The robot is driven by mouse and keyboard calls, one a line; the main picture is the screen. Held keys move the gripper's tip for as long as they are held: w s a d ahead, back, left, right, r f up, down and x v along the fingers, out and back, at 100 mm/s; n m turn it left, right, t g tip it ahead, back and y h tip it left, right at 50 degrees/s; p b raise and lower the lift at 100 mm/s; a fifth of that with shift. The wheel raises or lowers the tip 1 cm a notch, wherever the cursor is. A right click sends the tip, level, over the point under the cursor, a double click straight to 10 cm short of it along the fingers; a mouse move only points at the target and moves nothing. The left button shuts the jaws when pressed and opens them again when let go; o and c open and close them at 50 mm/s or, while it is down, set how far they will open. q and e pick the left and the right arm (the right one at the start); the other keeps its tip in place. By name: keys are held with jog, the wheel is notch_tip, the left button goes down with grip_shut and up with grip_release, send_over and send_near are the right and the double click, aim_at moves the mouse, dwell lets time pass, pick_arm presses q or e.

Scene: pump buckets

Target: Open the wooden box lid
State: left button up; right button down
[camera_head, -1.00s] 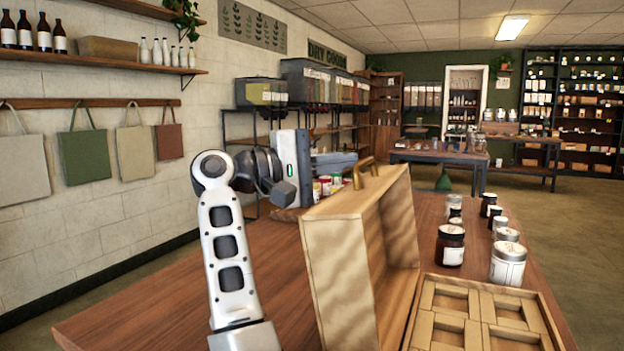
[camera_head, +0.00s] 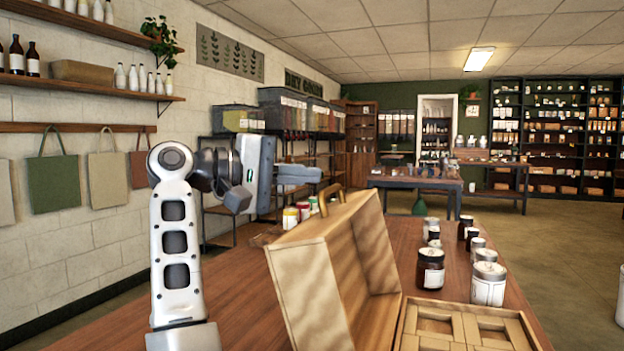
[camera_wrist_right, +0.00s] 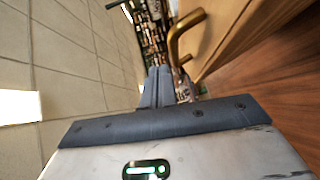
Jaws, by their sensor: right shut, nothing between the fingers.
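The wooden box lid (camera_head: 302,290) stands raised on its edge, tilted, with its hollow inner side facing right. A brass handle (camera_head: 331,198) is on its left outer side; it also shows large in the right wrist view (camera_wrist_right: 184,36). The box base (camera_head: 405,322) lies at the bottom right, with wooden compartments inside. My right gripper (camera_head: 312,174) is left of and just above the handle. Its fingers are together and empty in the right wrist view (camera_wrist_right: 156,86), beside the handle, apparently not gripping it. My left gripper is not in view.
Several jars (camera_head: 431,268) stand on the wooden table (camera_head: 228,300) right of the lid. Small colourful cans (camera_head: 291,217) stand behind it, near my gripper. A wall with hanging bags (camera_head: 52,180) is on the left.

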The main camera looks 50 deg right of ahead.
jog(key=v, duration=0.8)
jog(key=shift+a, duration=0.2)
jog(key=shift+s+p, duration=0.15)
jog(key=shift+p, duration=0.15)
